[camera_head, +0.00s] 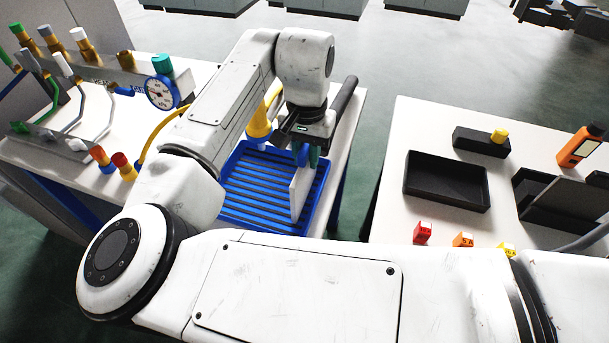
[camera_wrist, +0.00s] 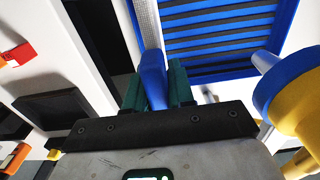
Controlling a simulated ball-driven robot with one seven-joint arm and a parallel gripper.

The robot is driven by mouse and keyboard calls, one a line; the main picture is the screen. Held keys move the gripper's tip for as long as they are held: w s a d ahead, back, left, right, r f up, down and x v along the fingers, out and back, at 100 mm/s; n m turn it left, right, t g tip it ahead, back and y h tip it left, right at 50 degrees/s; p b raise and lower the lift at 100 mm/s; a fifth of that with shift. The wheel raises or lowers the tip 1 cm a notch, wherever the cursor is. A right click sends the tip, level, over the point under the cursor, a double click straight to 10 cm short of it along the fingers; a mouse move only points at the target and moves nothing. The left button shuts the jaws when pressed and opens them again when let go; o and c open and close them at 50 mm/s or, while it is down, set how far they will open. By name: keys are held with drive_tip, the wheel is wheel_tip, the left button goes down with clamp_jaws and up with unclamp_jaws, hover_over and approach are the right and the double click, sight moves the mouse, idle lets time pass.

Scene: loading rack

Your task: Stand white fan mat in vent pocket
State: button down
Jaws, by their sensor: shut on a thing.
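The white fan mat (camera_head: 298,192) appears as a thin white panel, held upright, over the right part of a blue slatted tray (camera_head: 240,210). My gripper (camera_head: 307,152) has green fingers and is shut on a blue grip piece at the panel's upper end. In the wrist view the blue piece (camera_wrist: 152,78) sits between the green fingers (camera_wrist: 155,90), with the pale panel (camera_wrist: 149,25) beyond it, edge-on. The slatted tray (camera_wrist: 230,40) lies to its right there. I cannot tell whether the panel's lower edge touches the tray. I cannot identify the vent pocket.
A yellow nozzle (camera_head: 258,125) stands close left of my gripper; it is large at right in the wrist view (camera_wrist: 295,95). A gauge (camera_head: 161,92) and pipes stand further left. A gap separates the right table, with its black tray (camera_head: 447,205) and colored blocks (camera_head: 463,240).

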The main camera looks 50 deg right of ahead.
idle(0.3)
drive_tip(key=shift+r, duration=0.55)
wheel_tip(320, 180, up, 2)
drive_tip(key=shift+r+b, duration=0.15)
drive_tip(key=shift+b, duration=0.3)
drive_tip(key=s+a+r+b, duration=0.1)
drive_tip(key=s+a+r, duration=0.7)
drive_tip(key=s, duration=0.3)
drive_tip(key=shift+a+r, duration=0.2)
drive_tip(key=shift+r, duration=0.6)
drive_tip(key=shift+s, duration=0.2)
